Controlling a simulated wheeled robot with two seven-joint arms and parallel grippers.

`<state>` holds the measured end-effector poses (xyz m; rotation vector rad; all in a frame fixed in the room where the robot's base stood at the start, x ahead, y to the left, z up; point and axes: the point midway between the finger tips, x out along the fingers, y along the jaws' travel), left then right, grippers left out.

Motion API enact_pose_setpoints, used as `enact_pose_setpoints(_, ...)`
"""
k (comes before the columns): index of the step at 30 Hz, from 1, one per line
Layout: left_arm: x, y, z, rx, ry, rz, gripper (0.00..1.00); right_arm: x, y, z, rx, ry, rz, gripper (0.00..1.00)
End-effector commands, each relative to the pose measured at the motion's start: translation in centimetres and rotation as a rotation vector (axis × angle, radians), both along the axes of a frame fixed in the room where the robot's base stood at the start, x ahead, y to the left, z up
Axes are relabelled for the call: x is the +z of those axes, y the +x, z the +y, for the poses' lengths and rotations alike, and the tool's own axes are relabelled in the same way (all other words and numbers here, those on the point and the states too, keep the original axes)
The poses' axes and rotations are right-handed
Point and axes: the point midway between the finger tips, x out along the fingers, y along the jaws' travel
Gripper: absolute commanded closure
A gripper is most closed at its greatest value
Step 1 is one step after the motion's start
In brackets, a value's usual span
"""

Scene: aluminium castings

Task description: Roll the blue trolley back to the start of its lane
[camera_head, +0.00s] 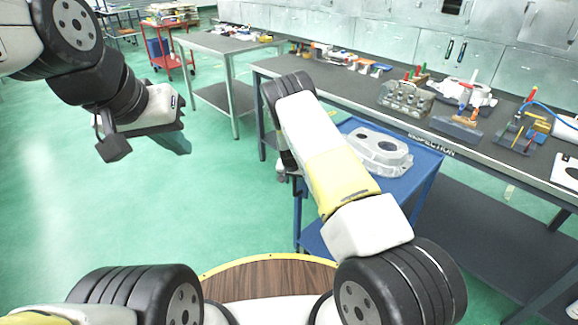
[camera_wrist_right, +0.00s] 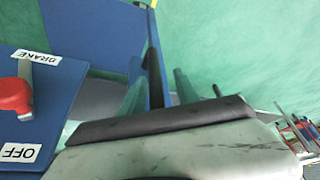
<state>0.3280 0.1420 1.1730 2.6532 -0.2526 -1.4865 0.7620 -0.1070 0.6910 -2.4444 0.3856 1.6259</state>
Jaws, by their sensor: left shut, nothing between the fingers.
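The blue trolley (camera_head: 408,197) stands in front of the inspection bench, with a grey aluminium casting (camera_head: 378,151) on its top. In the right wrist view its blue panel (camera_wrist_right: 58,104) carries a red knob (camera_wrist_right: 14,96) on a grey lever, between labels reading BRAKE and OFF. I cannot tell the lever's setting. My right gripper (camera_head: 289,172) is at the trolley's left end, partly hidden by my forearm. My left gripper (camera_head: 176,141) is shut and empty, in the air over the floor at left.
The long bench (camera_head: 460,135) behind the trolley holds fixtures and tools. A smaller grey table (camera_head: 222,43) stands further back, with a red cart (camera_head: 172,62) beyond it. The green floor (camera_head: 220,210) left of the trolley is clear.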

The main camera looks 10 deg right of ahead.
Motion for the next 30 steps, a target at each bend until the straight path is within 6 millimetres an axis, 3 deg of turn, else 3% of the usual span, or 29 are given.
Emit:
enact_pose_setpoints(5,0.0,0.0,0.0,0.0,0.0,0.0,1.0,1.3,-0.4,0.2,-0.001,0.0,-0.001,0.62)
enact_pose_setpoints(15,0.0,0.0,0.0,0.0,0.0,0.0,1.0,6.3,-2.4,0.9,0.001,0.0,-0.002,0.62)
enact_pose_setpoints(30,0.0,0.0,0.0,0.0,0.0,0.0,1.0,7.5,-2.8,1.0,0.0,0.002,-0.001,0.62)
